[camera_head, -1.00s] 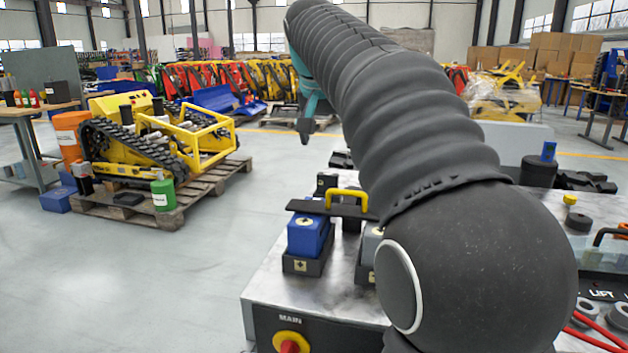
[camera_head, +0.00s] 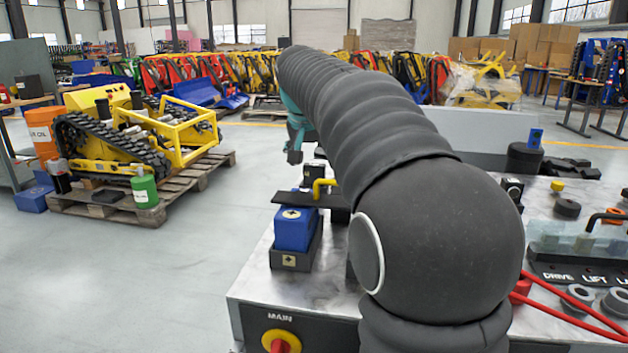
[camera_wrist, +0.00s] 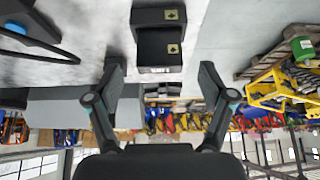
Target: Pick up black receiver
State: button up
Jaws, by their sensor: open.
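A black block with a yellow diamond mark, which looks like the black receiver (camera_wrist: 160,48), shows in the wrist view at the top centre. It adjoins a second black marked piece (camera_wrist: 158,15), apparently its base; I cannot tell whether they are joined. My gripper (camera_wrist: 163,78) is open and empty, its two fingers apart on either side of the view below the block. The block lies between the finger lines but apart from the tips.
A blue block (camera_head: 294,230) in a black base stands on the metal bench (camera_head: 262,288), with a dark plate and yellow handle (camera_head: 322,187) above it. Red cables (camera_head: 570,308) and a control panel (camera_head: 575,275) are at right. Open floor lies left of the bench.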

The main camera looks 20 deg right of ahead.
aim_at(314, 165)
jog(key=shift+x, duration=1.7)
jog(key=c, duration=1.3)
